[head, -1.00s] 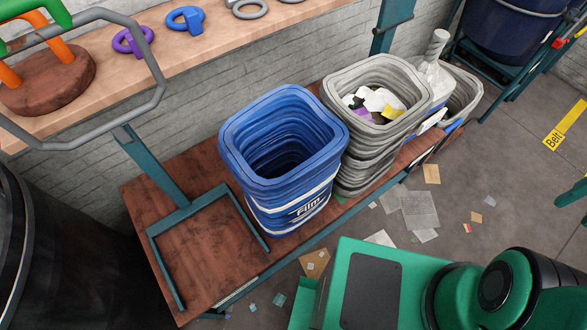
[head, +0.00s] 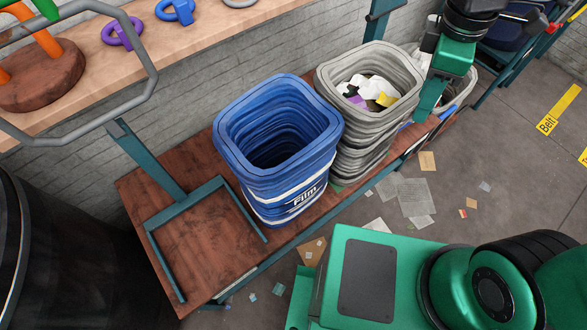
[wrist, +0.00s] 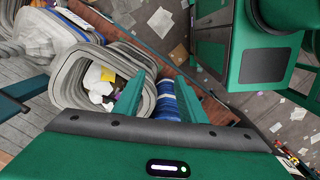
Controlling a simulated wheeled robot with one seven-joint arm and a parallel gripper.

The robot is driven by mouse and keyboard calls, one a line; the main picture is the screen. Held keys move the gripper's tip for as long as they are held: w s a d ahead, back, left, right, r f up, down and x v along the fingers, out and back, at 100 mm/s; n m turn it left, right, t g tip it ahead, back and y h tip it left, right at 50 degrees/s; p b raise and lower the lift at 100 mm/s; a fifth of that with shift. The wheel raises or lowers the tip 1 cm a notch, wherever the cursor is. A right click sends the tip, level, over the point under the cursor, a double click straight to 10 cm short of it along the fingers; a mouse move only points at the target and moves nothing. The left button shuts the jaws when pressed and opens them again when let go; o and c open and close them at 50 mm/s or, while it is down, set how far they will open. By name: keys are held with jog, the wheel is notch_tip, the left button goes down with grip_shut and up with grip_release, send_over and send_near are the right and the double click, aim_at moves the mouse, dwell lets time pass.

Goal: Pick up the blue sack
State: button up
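The blue sack (head: 262,182), marked "Film", stands upright with its square mouth open on the brown shelf (head: 205,245) in the head view. Its inside looks dark and empty. In the wrist view a strip of the blue sack (wrist: 168,97) shows between my fingers, beyond the grey sack. My gripper (wrist: 168,78) is open and empty there. In the head view my gripper (head: 432,98) is at the upper right, beside the grey sack and apart from the blue one.
A grey sack (head: 358,150) with paper scraps stands close against the blue sack's right side. Another grey container (head: 464,88) is partly hidden behind my arm. A teal metal frame (head: 165,222) stands left of the blue sack. A wooden ledge with rings (head: 215,20) runs behind.

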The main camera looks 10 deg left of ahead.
jog(key=s+a+f+n, duration=0.1)
jog(key=s+a+n, duration=0.2)
jog(key=a+n, duration=0.6)
jog(key=n, duration=0.3)
send_near(305, 150)
jog(key=shift+w+d+f+y, duration=0.15)
jog(key=shift+w+d+y, duration=0.25)
jog(key=shift+w+d, duration=0.5)
jog(key=shift+s+a+f+n, duration=0.3)
jog(key=shift+s+a+f, duration=0.25)
jog(key=shift+s+f, duration=0.05)
notch_tip(305, 150, down, 4)
jog(key=shift+r, duration=0.2)
jog(key=shift+s+f, duration=0.15)
jog(key=shift+f, duration=2.95)
grip_shut()
